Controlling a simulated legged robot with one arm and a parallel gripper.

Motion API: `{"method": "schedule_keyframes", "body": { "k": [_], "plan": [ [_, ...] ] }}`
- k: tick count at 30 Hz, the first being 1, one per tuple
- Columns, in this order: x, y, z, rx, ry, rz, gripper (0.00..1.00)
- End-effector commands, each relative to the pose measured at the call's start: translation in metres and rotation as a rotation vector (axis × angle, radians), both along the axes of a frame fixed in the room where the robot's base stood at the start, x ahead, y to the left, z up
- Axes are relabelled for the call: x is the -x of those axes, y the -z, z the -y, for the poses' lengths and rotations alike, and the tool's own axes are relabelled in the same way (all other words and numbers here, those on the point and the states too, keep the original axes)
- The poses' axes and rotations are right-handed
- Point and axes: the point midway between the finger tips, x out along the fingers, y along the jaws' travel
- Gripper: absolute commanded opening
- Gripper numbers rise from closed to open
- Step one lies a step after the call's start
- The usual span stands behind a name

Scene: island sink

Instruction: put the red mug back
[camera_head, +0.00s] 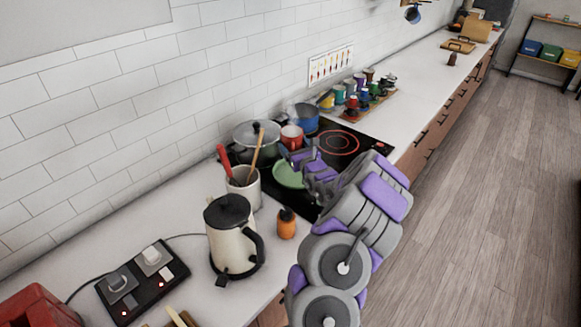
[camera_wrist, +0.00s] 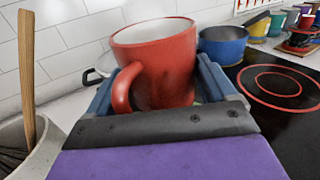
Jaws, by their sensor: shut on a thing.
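The red mug (camera_wrist: 165,65) is upright between the fingers of my gripper (camera_wrist: 160,95) in the wrist view, with its handle toward the camera and slightly left. My gripper is shut on it. In the head view the red mug (camera_head: 291,136) shows just beyond my gripper (camera_head: 297,157), over the near part of the black cooktop (camera_head: 375,145). The lower part of the mug is hidden by the gripper. Several coloured mugs (camera_head: 352,100) stand on a wooden rack (camera_head: 385,97) farther along the counter, beyond the cooktop.
A lidded pot (camera_head: 256,138), a blue pot (camera_head: 305,117) and a green plate (camera_head: 288,175) are close to the gripper. A utensil crock (camera_head: 245,188), a cream kettle (camera_head: 231,240) and an orange pepper mill (camera_head: 287,225) stand nearer.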

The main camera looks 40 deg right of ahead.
Motion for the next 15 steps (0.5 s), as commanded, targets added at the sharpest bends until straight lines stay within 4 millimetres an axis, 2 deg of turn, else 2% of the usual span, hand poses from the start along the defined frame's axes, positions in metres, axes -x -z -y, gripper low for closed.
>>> {"method": "schedule_keyframes", "body": {
  "k": [1,4,11,15],
  "plan": [
    [0.000,0.013,0.000,-0.002,0.000,-0.006,0.36],
    [0.000,0.031,0.000,-0.002,-0.001,-0.007,0.36],
    [0.000,0.046,-0.004,0.003,0.000,-0.003,0.36],
    [0.000,0.065,-0.005,0.004,0.001,-0.004,0.36]
  ]
}}
